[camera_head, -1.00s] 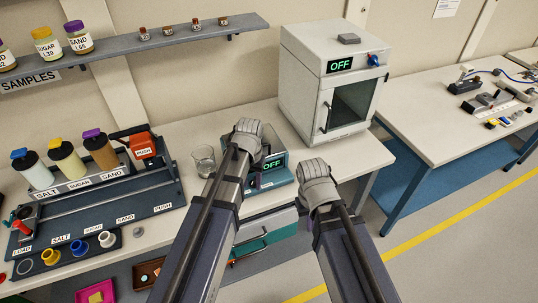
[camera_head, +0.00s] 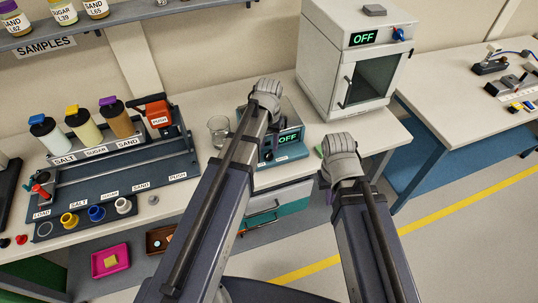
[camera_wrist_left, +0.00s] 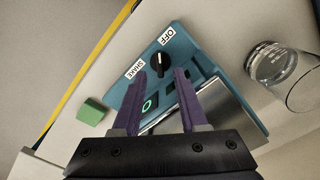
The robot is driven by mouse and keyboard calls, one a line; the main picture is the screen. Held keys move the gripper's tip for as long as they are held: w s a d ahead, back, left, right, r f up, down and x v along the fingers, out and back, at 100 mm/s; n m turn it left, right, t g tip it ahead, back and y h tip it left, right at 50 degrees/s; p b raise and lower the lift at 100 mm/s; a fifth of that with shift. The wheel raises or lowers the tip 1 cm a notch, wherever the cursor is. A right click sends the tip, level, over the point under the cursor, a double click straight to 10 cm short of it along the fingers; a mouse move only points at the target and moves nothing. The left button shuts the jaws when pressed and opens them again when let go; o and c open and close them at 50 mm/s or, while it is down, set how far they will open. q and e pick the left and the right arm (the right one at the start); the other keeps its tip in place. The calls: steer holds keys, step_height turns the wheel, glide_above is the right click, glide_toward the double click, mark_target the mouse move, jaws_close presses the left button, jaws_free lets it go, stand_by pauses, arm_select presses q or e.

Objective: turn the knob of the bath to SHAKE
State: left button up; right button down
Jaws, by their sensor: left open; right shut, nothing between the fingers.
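The bath (camera_head: 292,152) is a teal box with a lit OFF display, partly hidden behind my left arm in the head view. In the left wrist view its panel carries a black knob (camera_wrist_left: 160,62), an OFF label (camera_wrist_left: 167,36) and a SHAKE label (camera_wrist_left: 134,69). My left gripper (camera_head: 267,94) is over the bath. In the left wrist view its two purple fingers (camera_wrist_left: 163,74) are open and empty, with the knob showing just past and between their tips. Contact cannot be told. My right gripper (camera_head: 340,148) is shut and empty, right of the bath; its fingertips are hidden.
A glass beaker (camera_wrist_left: 277,66) stands close beside the bath. A green block (camera_wrist_left: 91,110) lies on the bench at its other side. A white oven (camera_head: 346,70) with an OFF display stands behind to the right. A dispenser rack (camera_head: 110,165) is at the left.

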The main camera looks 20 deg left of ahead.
mark_target(269, 153)
arm_select(q)
step_height(269, 153, down, 4)
steer(key=b, duration=0.3)
steer(key=shift+c, duration=0.3)
jaws_close()
